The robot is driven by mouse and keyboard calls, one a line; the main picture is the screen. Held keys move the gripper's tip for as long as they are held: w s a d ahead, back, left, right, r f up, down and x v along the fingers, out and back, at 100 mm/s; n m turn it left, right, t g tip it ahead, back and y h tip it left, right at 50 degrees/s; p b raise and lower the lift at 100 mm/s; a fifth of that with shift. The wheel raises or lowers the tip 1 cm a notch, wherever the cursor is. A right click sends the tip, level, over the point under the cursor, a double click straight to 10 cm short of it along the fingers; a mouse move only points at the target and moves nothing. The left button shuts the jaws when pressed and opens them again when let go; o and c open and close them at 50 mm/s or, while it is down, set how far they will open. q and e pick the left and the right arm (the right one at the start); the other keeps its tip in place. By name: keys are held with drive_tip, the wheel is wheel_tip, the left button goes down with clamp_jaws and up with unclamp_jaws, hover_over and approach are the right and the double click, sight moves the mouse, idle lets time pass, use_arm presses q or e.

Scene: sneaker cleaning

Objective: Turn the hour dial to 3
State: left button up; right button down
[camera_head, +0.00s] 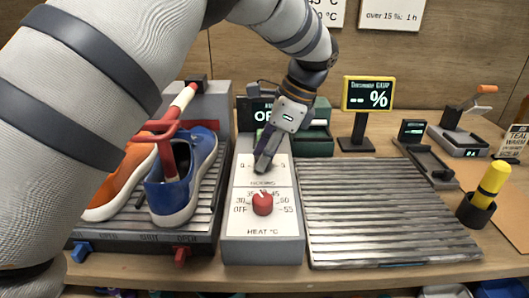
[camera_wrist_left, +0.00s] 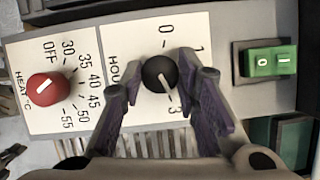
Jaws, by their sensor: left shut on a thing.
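The black hour dial (camera_wrist_left: 158,73) sits on the white panel in the left wrist view, between the 0 and 3 marks. Its white pointer line slants down toward the 3. My left gripper (camera_wrist_left: 161,70) is shut on the dial, one purple-grey finger on each side. The right-hand finger hides part of the scale. In the head view my left gripper (camera_head: 264,163) points down onto the upper panel and hides the dial. My right gripper is not in view.
A red heat dial (camera_head: 262,203) is just below the hour scale. A green switch (camera_wrist_left: 270,61) lies beyond it. Sneakers (camera_head: 186,180) stand on a rack at left. A bare ribbed rack (camera_head: 380,215) lies at right, with a percent display (camera_head: 367,95) behind.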

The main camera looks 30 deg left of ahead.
use_arm(q)
drive_tip(key=shift+m, duration=0.7)
drive_tip(key=shift+m+t, duration=0.3)
drive_tip(key=o, duration=1.2)
drive_tip(key=shift+c, duration=0.2)
drive_tip(key=v, duration=1.2)
drive_tip(key=shift+d, duration=0.2)
drive_tip(key=shift+f, duration=0.1)
